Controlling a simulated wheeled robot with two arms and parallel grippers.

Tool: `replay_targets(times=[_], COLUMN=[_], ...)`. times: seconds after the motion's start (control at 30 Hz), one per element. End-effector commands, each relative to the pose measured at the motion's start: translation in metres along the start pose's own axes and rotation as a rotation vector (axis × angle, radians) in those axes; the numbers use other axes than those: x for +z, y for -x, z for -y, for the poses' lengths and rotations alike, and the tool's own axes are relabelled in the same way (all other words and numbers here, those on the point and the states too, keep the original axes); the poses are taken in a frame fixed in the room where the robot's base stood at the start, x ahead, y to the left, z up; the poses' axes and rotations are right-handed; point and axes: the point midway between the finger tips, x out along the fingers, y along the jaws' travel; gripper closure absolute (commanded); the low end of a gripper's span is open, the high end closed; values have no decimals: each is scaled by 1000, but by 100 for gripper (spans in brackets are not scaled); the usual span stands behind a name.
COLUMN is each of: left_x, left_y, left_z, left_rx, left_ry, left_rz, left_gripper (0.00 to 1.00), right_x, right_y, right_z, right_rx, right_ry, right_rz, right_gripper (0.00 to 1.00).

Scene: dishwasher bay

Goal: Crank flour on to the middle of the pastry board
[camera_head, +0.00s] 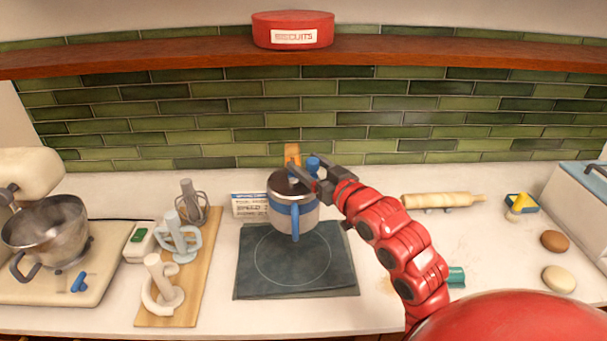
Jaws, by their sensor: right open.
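The flour sifter (280,215) is a pale, upright can with a blue band and a blue bar down its front. It shows over the far edge of the dark pastry board (255,283), which has a thin circle drawn on it. I cannot tell whether the sifter rests on the board or is raised. A blue knob (313,163) shows at its upper right. My right gripper (301,169) is open at the sifter's top, its fingers close around or beside the knob; contact is unclear. The fingers hide part of the rim. My left gripper is not in view.
A wooden board (206,262) with several mixer attachments lies left, beside a stand mixer with a metal bowl (46,232). A small sign (249,205) stands behind the pastry board. A rolling pin (443,200) and two round items lie right. A shelf (180,54) runs above.

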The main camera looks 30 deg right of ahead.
Motion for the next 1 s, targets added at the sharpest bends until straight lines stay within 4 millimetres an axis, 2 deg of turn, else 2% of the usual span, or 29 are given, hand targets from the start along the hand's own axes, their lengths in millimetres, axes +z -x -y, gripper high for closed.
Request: replay_targets(times=[0.03,0.2,0.5,0.87,0.9,1.0], left_x=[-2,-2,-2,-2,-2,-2], left_y=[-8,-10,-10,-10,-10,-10], left_z=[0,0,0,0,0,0], left_rx=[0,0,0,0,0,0], left_ry=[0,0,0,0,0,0], left_rz=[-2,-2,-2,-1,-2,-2], left_gripper=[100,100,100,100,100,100], right_x=[-4,-4,-2,-2,-2,-2], right_y=[-7,-17,-19,-19,-19,-19], right_z=[0,-1,-1,-1,-1,-1], right_rx=[0,2,2,2,3,3], right_ry=[-1,1,2,2,2,2], right_rz=[6,1,1,2,2,2], right_gripper=[32,32,32,97,100,100])
